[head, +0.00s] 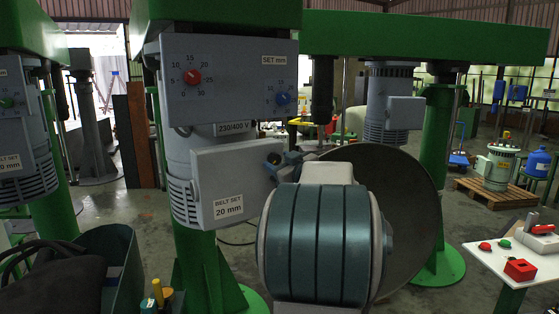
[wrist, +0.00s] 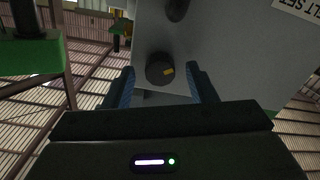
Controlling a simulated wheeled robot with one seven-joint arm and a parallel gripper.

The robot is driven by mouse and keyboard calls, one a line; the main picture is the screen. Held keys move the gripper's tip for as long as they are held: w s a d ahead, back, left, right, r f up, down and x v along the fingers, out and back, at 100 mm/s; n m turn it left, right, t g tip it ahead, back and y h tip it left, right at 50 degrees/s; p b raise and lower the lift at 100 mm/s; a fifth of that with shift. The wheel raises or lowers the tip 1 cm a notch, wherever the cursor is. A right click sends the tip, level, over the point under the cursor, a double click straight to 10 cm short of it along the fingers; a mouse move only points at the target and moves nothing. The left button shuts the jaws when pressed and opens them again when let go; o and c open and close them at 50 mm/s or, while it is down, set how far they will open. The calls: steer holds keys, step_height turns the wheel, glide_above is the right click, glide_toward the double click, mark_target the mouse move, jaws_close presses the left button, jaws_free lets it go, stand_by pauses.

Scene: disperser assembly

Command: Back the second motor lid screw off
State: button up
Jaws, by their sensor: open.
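The grey motor lid (head: 222,185) with the label "BELT SET 20 mm" is on the side of the central green disperser. In the wrist view its pale face (wrist: 235,60) fills the upper right. A second dark knob (wrist: 177,9) is at the top of the wrist view. My gripper (wrist: 161,77) is open, its blue-padded fingers on either side of the marked knob, with visible gaps. My arm hides part of the head view.
The control panel (head: 228,80) with red and blue dials is above the lid. Another disperser motor (head: 22,155) is at left. A large grey round dish (head: 410,200) is behind my arm. A white table (head: 525,255) with red and green items is at right.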

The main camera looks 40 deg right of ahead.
steer(key=shift+w, duration=0.15)
steer(key=c, duration=1)
